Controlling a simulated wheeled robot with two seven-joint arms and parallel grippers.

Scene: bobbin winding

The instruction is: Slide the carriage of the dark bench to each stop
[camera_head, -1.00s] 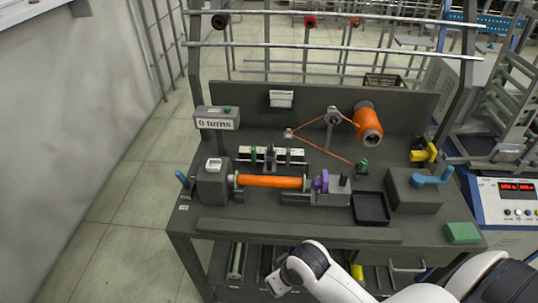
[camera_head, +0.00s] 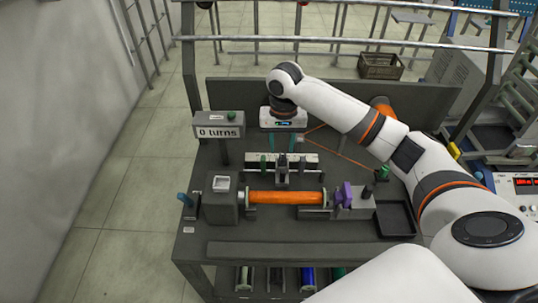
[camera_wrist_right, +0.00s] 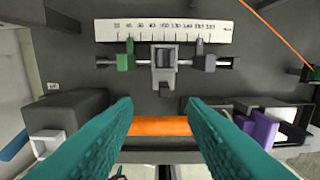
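The carriage (camera_head: 282,171), a small grey block with a dark slot, sits on a thin rail on the dark bench (camera_head: 400,250); it is also in the right wrist view (camera_wrist_right: 165,66). My left gripper is out of view.
A numbered white scale (camera_wrist_right: 165,30) lies behind the rail. An orange bobbin (camera_head: 286,198) is mounted in front of it. A sign (camera_head: 219,132) reads "0 turns". A purple part (camera_head: 344,195) and a black tray (camera_head: 395,220) are to the right. An orange thread runs behind.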

